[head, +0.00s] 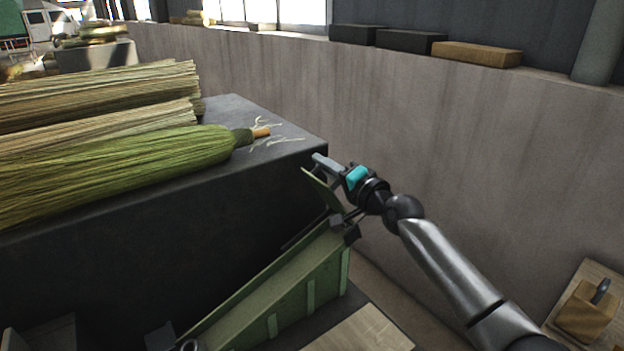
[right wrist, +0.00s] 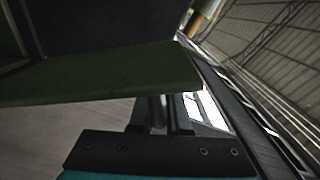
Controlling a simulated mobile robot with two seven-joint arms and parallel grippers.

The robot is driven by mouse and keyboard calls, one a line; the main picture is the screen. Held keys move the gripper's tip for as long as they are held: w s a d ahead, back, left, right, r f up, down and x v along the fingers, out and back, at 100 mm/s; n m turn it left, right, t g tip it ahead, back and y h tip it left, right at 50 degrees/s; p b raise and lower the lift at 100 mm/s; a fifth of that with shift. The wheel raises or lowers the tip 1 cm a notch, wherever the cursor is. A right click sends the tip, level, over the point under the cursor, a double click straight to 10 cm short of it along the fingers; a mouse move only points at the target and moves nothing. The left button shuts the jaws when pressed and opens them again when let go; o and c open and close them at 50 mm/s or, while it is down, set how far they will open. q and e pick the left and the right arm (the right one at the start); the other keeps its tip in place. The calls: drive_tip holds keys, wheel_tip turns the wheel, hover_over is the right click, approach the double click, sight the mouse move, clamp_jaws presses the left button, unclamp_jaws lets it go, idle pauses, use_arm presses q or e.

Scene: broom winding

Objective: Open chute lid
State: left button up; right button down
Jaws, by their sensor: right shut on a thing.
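The green chute (head: 275,292) slopes from the bottom of the head view up beside the dark bench. Its lid is a green plate (head: 321,190) at the upper end, standing tilted up from the chute. My right gripper (head: 327,172) is shut on the lid near its top edge. In the right wrist view, the lid (right wrist: 110,75) spans the picture as a dark green slab just beyond the gripper's dark finger pad (right wrist: 150,152). The exact contact is partly hidden. My left gripper is not in view.
A dark bench (head: 290,170) left of the chute carries large broom-straw bundles (head: 110,165) and loose straws. A concrete wall (head: 480,150) runs close behind my right arm. A wooden block with a handle (head: 587,312) lies at the lower right.

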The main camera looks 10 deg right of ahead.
drive_tip(key=shift+w+d+r+m+b, duration=0.1)
drive_tip(key=shift+w+d+m+b, duration=0.25)
drive_tip(key=shift+d+m, duration=0.35)
drive_tip(key=shift+w+d+r+m+b, duration=0.1)
drive_tip(key=shift+w+d+m+b, duration=0.25)
drive_tip(key=shift+d+m, duration=0.35)
drive_tip(key=shift+w+d+r+m+b, duration=0.1)
drive_tip(key=shift+w+d+m+b, duration=0.1)
drive_tip(key=shift+d+m+b, duration=0.35)
drive_tip(key=shift+d, duration=0.25)
drive_tip(key=c, duration=0.9)
unclamp_jaws()
drive_tip(key=shift+f, duration=0.1)
drive_tip(key=shift+p+v, duration=0.3)
drive_tip(key=shift+v, duration=7.3)
